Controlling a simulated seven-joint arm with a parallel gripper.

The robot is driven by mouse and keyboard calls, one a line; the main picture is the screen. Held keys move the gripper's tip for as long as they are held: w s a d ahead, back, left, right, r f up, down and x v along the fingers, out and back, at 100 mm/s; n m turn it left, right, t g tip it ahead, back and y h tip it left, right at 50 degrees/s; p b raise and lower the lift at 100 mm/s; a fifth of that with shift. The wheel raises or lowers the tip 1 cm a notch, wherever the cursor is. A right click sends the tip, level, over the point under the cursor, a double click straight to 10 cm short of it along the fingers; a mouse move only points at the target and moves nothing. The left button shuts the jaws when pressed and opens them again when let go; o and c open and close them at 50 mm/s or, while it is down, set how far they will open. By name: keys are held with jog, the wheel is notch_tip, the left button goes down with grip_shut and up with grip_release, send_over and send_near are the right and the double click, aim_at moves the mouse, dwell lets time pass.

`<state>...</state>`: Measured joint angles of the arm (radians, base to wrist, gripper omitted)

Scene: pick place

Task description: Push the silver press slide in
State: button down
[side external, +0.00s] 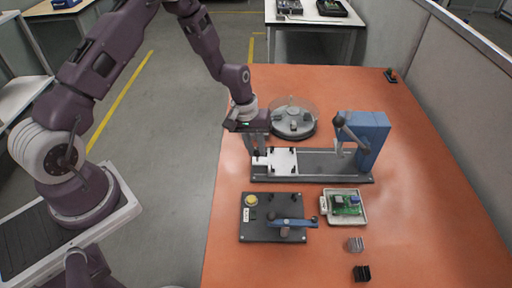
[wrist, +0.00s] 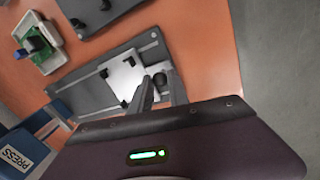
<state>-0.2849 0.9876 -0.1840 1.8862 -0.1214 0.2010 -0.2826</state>
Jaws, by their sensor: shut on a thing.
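The silver press slide (side external: 284,160) is a flat pale plate with black corner stops. It sits at the left end of the dark press base (side external: 325,165); in the wrist view the slide (wrist: 122,80) lies just beyond my fingers. My gripper (side external: 256,151) points down at the slide's left, outer end. Its fingers (wrist: 160,77) are shut on the slide's handle, which they partly hide. The blue press (side external: 373,138) with its dark lever stands at the right end of the base, and its labelled side (wrist: 22,155) shows in the wrist view.
A round clear-covered turntable (side external: 293,120) stands close behind the base. In front are a dark fixture plate (side external: 250,231) with a blue lever and a tray (side external: 345,218) holding a green circuit board. Grey and black blocks lie at the front. The base between slide and press is clear.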

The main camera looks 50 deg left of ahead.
dwell(0.7)
jog(key=w+d, duration=1.1)
jog(key=shift+w+d, duration=0.3)
jog(key=shift+d, duration=0.1)
jog(key=c, duration=1.3)
grip_release()
jog(key=shift+o, duration=0.2)
notch_tip(320, 180, up, 7)
jog(key=a, duration=0.1)
jog(key=shift+s, duration=0.4)
